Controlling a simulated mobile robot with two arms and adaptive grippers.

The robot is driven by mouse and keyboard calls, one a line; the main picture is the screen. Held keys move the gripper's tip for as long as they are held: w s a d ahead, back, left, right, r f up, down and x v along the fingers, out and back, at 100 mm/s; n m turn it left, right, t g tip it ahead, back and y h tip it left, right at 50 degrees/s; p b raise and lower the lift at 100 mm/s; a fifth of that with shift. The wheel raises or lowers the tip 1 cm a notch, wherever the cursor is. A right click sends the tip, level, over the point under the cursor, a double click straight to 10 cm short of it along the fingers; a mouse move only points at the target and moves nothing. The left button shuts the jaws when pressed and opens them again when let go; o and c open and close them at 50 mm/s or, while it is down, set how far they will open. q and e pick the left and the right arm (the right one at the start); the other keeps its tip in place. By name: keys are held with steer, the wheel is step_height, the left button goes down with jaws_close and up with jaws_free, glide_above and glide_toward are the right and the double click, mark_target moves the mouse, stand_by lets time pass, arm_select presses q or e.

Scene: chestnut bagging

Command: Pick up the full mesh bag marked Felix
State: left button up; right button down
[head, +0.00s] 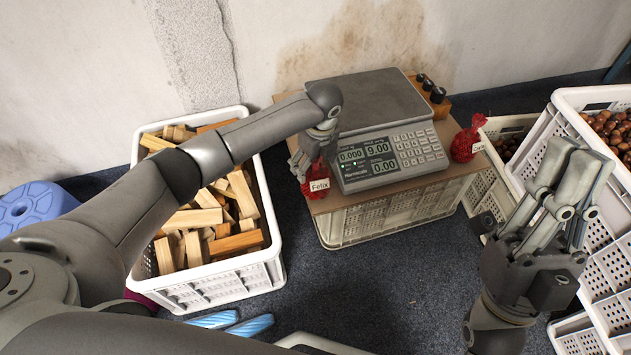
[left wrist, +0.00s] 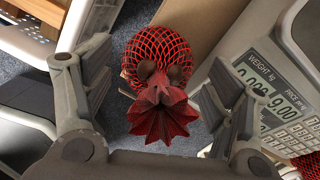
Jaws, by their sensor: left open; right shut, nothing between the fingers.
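The red mesh bag marked Felix (head: 318,184) stands at the left front of the board, beside the scale, with its white tag facing front. In the left wrist view the bag (left wrist: 158,60) shows from above, with dark chestnuts and a gathered red top. My left gripper (head: 307,158) is over the bag from above. In the left wrist view its open fingers (left wrist: 155,95) stand on either side of the bag's top, with gaps on both sides. My right gripper (head: 573,165) is shut and empty at the right, away from the bag.
The scale (head: 368,97) stands right next to the Felix bag. Another tagged red bag (head: 467,143) is at the scale's right. A white crate of wood blocks (head: 236,279) stands left. Stacked crates (head: 612,274) with chestnuts (head: 612,128) stand right. The floor in front is mostly clear.

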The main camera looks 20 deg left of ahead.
arm_select(q)
steer(key=shift+f, duration=0.1)
steer(key=c, duration=1.7)
